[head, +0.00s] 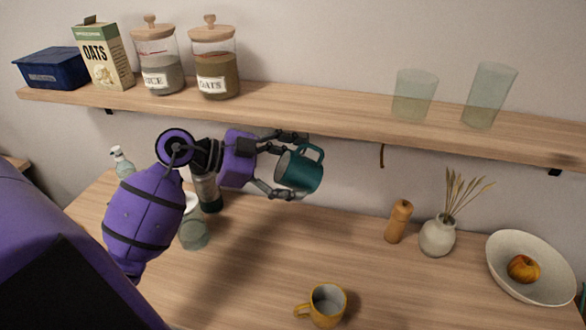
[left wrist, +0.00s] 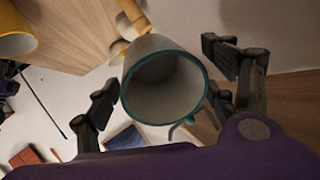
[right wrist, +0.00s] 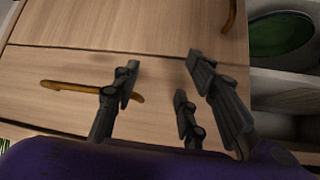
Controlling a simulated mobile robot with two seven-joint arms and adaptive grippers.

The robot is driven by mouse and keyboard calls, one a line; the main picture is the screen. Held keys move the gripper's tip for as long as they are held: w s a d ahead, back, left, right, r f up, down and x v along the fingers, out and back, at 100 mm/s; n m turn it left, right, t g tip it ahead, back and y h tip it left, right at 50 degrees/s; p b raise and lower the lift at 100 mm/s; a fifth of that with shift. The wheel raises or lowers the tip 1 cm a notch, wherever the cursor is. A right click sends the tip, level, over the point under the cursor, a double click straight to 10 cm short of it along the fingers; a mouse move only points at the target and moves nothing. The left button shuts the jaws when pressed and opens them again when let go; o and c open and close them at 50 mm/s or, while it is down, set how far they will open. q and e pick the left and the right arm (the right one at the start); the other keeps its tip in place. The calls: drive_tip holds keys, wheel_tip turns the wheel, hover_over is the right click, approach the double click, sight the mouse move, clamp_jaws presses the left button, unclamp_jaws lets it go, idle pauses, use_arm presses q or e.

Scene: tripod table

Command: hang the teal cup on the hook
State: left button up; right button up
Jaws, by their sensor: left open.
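The teal cup (head: 298,170) is in mid-air in front of the wall, below the shelf, tilted with its handle at the upper right. My left gripper (head: 295,166) is open, with its fingers on either side of the cup. In the left wrist view the mouth of the teal cup (left wrist: 165,88) faces the camera between the spread fingers; contact cannot be told. A small brown hook (head: 381,156) hangs under the shelf, right of the cup and apart from it. My right gripper (right wrist: 160,75) is open and empty in front of wooden drawer fronts.
The shelf (head: 320,108) carries jars, an oats carton, a blue bin and two glasses. On the counter are a yellow mug (head: 326,304), a wooden mill (head: 398,221), a vase (head: 437,236) and a bowl (head: 500,270) with an apple.

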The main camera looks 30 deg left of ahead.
use_arm(q)
drive_tip(key=s+a+r, duration=0.2)
drive_tip(key=s+a, duration=0.9)
drive_tip(key=a, duration=0.1)
drive_tip(key=shift+a, duration=0.35)
